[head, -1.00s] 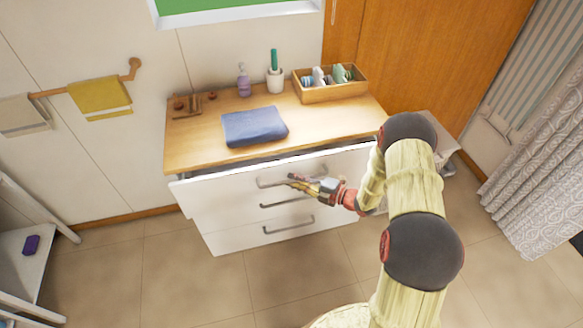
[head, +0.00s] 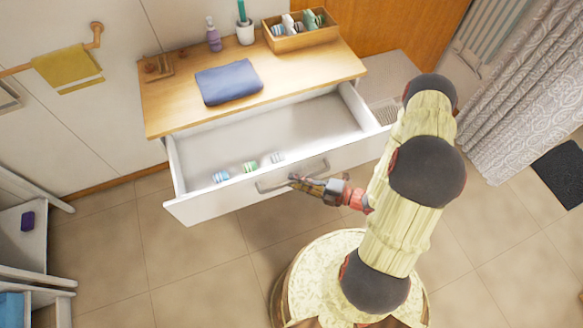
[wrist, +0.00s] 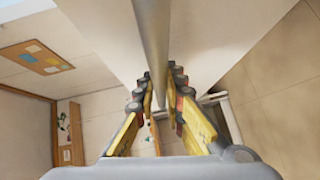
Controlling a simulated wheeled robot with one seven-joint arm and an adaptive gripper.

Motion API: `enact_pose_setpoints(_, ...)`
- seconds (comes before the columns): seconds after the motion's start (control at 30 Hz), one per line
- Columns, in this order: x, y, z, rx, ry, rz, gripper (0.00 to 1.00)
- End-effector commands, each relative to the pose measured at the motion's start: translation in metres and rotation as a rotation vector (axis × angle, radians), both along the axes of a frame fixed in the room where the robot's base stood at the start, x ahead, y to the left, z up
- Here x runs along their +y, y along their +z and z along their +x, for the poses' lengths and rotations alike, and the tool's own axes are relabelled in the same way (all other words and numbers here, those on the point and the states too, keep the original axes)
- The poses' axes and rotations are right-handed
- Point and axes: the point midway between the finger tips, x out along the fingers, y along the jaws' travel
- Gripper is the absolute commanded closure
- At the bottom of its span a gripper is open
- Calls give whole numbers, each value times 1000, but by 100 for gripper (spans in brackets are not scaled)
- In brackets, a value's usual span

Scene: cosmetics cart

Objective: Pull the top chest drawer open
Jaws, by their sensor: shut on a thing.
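The top chest drawer (head: 215,207) is white and stands well out from the chest, with its inside open to view. Several small striped rolled items (head: 249,168) lie in it near the front panel. Its grey bar handle (head: 312,169) is on the front panel. My gripper (head: 296,180) is shut on this handle, near its middle. In the wrist view the handle bar (wrist: 151,40) runs between the two yellow fingers of my gripper (wrist: 160,95). The lower drawers are hidden under the open one.
The wooden chest top (head: 300,75) holds a folded blue towel (head: 228,82), a purple pump bottle (head: 213,35), a white cup (head: 245,33) and a wooden box (head: 300,35). A white shelf (head: 30,240) stands at left. The tiled floor before the drawer is clear.

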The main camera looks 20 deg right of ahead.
Motion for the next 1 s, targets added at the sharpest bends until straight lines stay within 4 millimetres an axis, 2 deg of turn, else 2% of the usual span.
enact_pose_setpoints(0.2,0,0,-10,1,0,2,100)
enact_pose_setpoints(0.53,0,0,-11,1,0,1,100)
enact_pose_setpoints(0.57,0,0,-11,1,0,1,88)
enact_pose_setpoints(0.6,0,0,-11,1,0,1,86)
enact_pose_setpoints(0.9,0,0,-10,0,0,0,70)
enact_pose_setpoints(1.0,0,0,-10,0,0,0,70)
